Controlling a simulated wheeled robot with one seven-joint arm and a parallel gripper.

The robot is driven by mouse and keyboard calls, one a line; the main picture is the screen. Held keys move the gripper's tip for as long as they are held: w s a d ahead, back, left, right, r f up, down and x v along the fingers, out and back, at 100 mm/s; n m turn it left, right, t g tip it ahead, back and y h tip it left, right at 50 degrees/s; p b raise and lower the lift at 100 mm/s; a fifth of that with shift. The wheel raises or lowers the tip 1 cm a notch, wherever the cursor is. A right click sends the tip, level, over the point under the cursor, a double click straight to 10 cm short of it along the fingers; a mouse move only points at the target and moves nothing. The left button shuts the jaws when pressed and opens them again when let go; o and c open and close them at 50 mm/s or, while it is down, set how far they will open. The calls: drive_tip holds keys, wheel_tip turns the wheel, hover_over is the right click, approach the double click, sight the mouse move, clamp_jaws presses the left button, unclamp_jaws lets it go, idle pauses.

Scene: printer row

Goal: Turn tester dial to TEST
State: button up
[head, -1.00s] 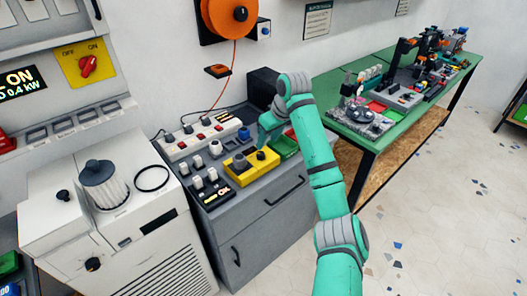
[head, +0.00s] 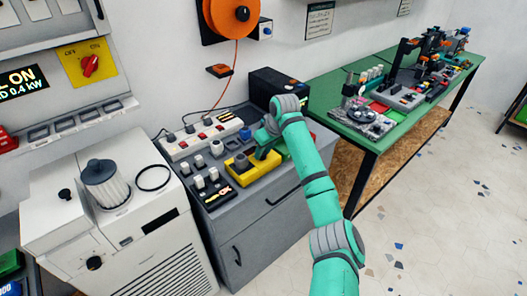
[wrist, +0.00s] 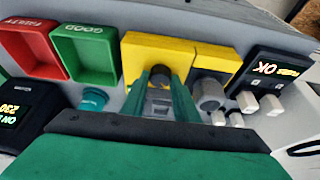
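The yellow tester (head: 250,172) sits on the grey cabinet top; in the wrist view its yellow body (wrist: 140,50) is at top centre. A dark round dial (wrist: 160,74) stands on it, between my fingertips. A second, grey knob (wrist: 209,96) is on the tester to the right in the wrist view. My gripper (wrist: 160,82) points down at the tester, its two green fingers apart on either side of the dark dial. I cannot tell whether they touch it. In the head view my gripper (head: 262,153) hides that dial, and its pointer and labels are not readable.
A red FAULTY tray (wrist: 25,45) and a green GOOD tray (wrist: 85,52) lie beside the tester. A display reading OK (wrist: 270,69) with white plugs is on its other side. A power strip (head: 200,137) and a black box (head: 275,85) stand behind.

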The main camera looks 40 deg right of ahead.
drive_tip(key=c, duration=0.5)
drive_tip(key=shift+m, duration=0.4)
drive_tip(key=m, duration=0.1)
drive_tip(key=m+h, duration=0.1)
drive_tip(key=shift+a+m, duration=0.2)
drive_tip(key=shift+m, duration=0.2)
drive_tip(key=m+h, duration=0.1)
drive_tip(key=m, duration=0.1)
drive_tip(key=m+h, duration=0.1)
drive_tip(key=m, duration=0.1)
drive_tip(key=shift+w+a+m+g, duration=0.1)
drive_tip(key=shift+a+m+g, duration=0.05)
drive_tip(key=shift+m+g, duration=0.2)
drive_tip(key=m+g, duration=0.1)
drive_tip(key=m, duration=0.1)
drive_tip(key=m+g+h, duration=0.1)
drive_tip(key=m, duration=0.2)
drive_tip(key=shift+w+a, duration=0.1)
drive_tip(key=shift+w, duration=0.05)
drive_tip(key=shift+m+g+h, duration=0.5)
drive_tip(key=shift+m+g, duration=0.25)
drive_tip(key=shift+m, duration=1.6)
drive_tip(key=shift+w, duration=0.1)
